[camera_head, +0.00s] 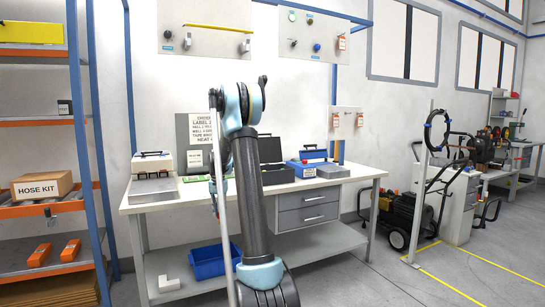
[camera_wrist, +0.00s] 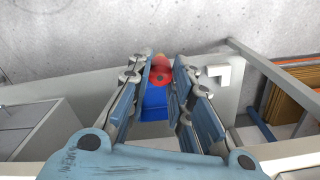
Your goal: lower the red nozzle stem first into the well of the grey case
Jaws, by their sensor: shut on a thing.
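The red nozzle (camera_wrist: 162,80) shows in the wrist view between the fingertips of my gripper (camera_wrist: 161,74). The fingers are shut on it. In the head view my gripper is mostly hidden behind my arm, left of the case. The case does not show in the wrist view.
The workbench (camera_head: 160,206) also holds a pale case on the left and a blue case (camera_head: 309,164) on the right. A blue tub (camera_head: 208,262) and a white angled piece (camera_head: 168,284) lie on its lower shelf. A sign stands behind my arm.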

